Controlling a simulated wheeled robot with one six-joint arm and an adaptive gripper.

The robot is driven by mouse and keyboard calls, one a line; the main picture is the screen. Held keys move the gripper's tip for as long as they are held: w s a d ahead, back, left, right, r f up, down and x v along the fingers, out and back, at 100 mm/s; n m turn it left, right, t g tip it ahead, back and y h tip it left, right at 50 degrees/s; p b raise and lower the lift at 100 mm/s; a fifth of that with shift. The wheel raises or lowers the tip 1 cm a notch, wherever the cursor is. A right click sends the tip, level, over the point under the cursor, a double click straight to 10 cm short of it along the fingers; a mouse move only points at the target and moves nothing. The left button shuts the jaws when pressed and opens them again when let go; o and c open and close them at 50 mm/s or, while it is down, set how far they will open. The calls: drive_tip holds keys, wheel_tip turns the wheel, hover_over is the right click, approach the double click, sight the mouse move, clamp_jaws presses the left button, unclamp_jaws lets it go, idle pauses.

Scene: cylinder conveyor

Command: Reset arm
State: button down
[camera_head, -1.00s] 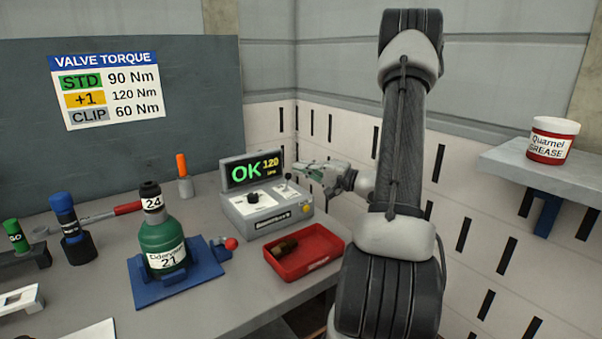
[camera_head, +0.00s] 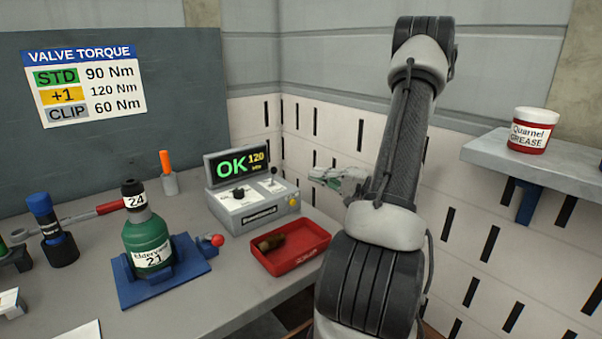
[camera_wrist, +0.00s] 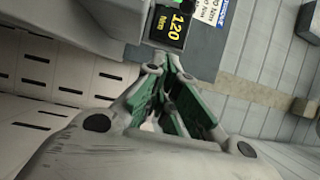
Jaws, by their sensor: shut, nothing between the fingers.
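My gripper (camera_head: 318,173) is in the head view just right of the grey tester box, partly hidden behind my arm. It points left, is raised above the red tray's level, and holds nothing. In the wrist view its green-lined fingers (camera_wrist: 168,62) come together at the tips, shut and empty. The tester's screen shows a green OK and 120; part of that screen (camera_wrist: 172,25) shows beyond the fingertips in the wrist view.
A grey tester (camera_head: 252,205) stands on the bench. A red tray (camera_head: 290,262) with a brown piece sits at the bench edge. A green cylinder (camera_head: 147,240) stands on a blue base. A grease tub (camera_head: 532,130) is on the right shelf (camera_head: 560,172).

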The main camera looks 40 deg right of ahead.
drive_tip(key=s+a+r+n+g+y, duration=0.1)
drive_tip(key=s+a+r+n+g, duration=0.15)
drive_tip(key=s+a+g, duration=0.35)
drive_tip(key=s+a+r+n+g, duration=0.1)
drive_tip(key=a+n+g, duration=0.2)
drive_tip(key=a, duration=0.5)
drive_tip(key=s+a+r+n+g+y, duration=0.1)
drive_tip(key=s+a+r+n+g, duration=0.1)
drive_tip(key=s+a+g, duration=0.4)
drive_tip(key=s+r+n+h, duration=0.1)
drive_tip(key=s+n+h, duration=0.2)
drive_tip(key=s+h, duration=0.25)
drive_tip(key=d+r+n+t+h, duration=0.1)
drive_tip(key=d+r+t+h, duration=0.2)
drive_tip(key=r+h, duration=0.2)
drive_tip(key=shift+s+d+r, duration=0.3)
drive_tip(key=shift+s, duration=0.1)
